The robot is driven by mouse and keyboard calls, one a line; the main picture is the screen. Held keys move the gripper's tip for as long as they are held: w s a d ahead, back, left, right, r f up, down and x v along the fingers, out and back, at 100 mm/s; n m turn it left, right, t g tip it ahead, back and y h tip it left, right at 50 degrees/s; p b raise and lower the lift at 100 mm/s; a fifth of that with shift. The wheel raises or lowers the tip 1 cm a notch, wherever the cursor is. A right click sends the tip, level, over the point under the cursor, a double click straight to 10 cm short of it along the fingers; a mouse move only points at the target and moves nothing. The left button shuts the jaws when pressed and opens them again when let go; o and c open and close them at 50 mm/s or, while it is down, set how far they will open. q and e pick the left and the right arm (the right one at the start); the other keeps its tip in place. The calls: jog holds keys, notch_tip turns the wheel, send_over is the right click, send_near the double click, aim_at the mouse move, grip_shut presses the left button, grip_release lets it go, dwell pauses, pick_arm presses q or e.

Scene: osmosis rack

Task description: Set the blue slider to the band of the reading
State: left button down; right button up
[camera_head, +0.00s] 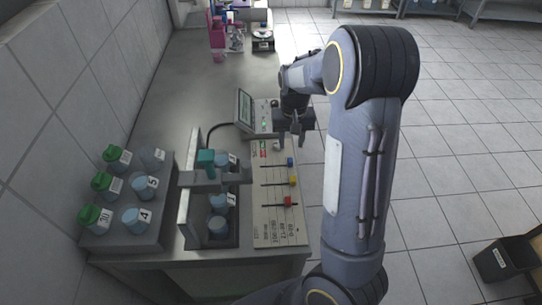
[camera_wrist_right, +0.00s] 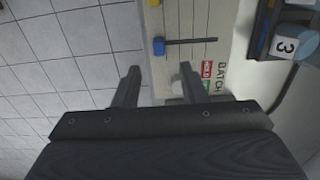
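The blue slider (camera_head: 290,161) is at the right end of its slot on the cream panel (camera_head: 262,222). In the right wrist view the blue slider (camera_wrist_right: 158,47) lies just beyond my fingertips, at the left end of a dark slot. My right gripper (camera_head: 294,140) hangs near the panel's far end; its fingers (camera_wrist_right: 160,76) are apart with no object gripped. A pale round knob (camera_wrist_right: 177,87) shows between the fingers. The meter (camera_head: 245,106) has a lit greenish screen, too small to read. My left gripper is not in view.
Yellow (camera_head: 293,181) and red (camera_head: 288,202) sliders sit nearer on the panel. A rack with blue-topped jars (camera_head: 217,226) stands left of it. A tray (camera_head: 120,238) holds several green- and blue-capped bottles. The tiled floor (camera_head: 440,165) lies beyond the bench's right edge.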

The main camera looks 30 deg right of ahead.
aim_at(290, 160)
notch_tip(290, 160, down, 8)
jog(key=shift+d+r+p, duration=0.1)
jog(key=shift+r+p, duration=0.05)
jog(key=shift+p, duration=0.15)
grip_shut()
dwell(0.3)
